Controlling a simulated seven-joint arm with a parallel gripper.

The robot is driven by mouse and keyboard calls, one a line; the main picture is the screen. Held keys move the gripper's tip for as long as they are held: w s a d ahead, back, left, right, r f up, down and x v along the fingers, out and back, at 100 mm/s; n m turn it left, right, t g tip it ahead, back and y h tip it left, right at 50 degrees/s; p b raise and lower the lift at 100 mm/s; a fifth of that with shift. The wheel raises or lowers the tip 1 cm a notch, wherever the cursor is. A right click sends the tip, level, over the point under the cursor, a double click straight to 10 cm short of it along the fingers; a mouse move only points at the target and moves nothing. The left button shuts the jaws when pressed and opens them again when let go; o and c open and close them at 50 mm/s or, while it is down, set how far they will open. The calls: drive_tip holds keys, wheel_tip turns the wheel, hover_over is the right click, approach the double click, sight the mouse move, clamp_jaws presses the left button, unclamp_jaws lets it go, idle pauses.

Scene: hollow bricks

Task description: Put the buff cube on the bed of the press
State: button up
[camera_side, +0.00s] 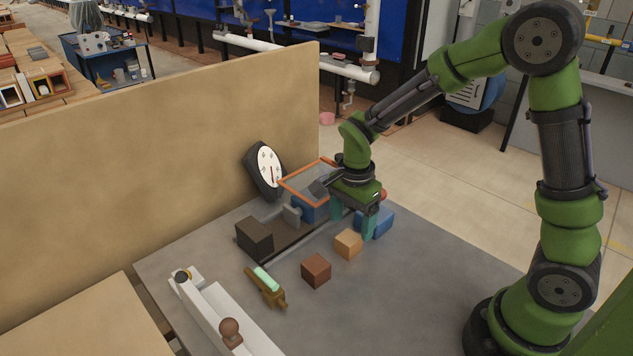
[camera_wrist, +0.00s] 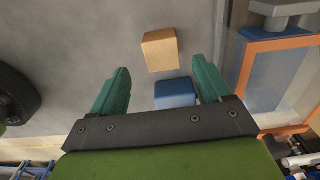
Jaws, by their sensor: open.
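The buff cube (camera_side: 348,244) sits on the grey table; it also shows at the top middle of the wrist view (camera_wrist: 160,50). My gripper (camera_side: 353,233) is open and empty, with teal fingers pointing down close to the buff cube. In the wrist view my gripper (camera_wrist: 160,64) has the buff cube just beyond its fingertips, not clearly between them. What looks like the press stands behind, with a dark block (camera_side: 254,238), a dark flat bed (camera_side: 284,240) and a grey plate (camera_side: 291,215). I see no cube on the visible part of the bed.
A blue block (camera_side: 379,222) is beside the buff cube, partly hidden by my gripper (camera_wrist: 175,93). A red-brown cube (camera_side: 316,270) lies nearer the front. An orange-rimmed container (camera_side: 304,180), a dial (camera_side: 268,166) and a brass tool (camera_side: 264,288) stand around. A tan wall (camera_side: 160,130) closes the back.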

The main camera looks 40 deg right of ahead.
sight(349, 237)
drive_tip(key=shift+w+a+f, duration=0.1)
drive_tip(key=shift+f, duration=1.4)
drive_tip(key=shift+w+a+f, duration=0.1)
drive_tip(key=shift+f, duration=1.35)
drive_tip(key=c, duration=1.3)
drive_tip(key=shift+o, duration=0.2)
drive_tip(key=r, duration=0.9)
drive_tip(key=shift+s+a+r, duration=0.1)
drive_tip(key=shift+a+r, duration=0.05)
drive_tip(key=shift+a, duration=0.2)
drive_tip(key=s+a+f, duration=0.1)
drive_tip(key=a+f, duration=0.2)
drive_tip(key=a, duration=0.1)
drive_tip(key=w+a, duration=0.1)
drive_tip(key=w, duration=0.4)
drive_tip(key=w+a+f, duration=0.1)
drive_tip(key=w, duration=0.4)
drive_tip(key=w+a, duration=0.1)
drive_tip(key=w, duration=0.4)
drive_tip(key=shift+a+f, duration=0.15)
drive_tip(key=shift+w+f, duration=0.1)
drive_tip(key=shift+w, duration=0.15)
drive_tip(key=shift+f, duration=1.65)
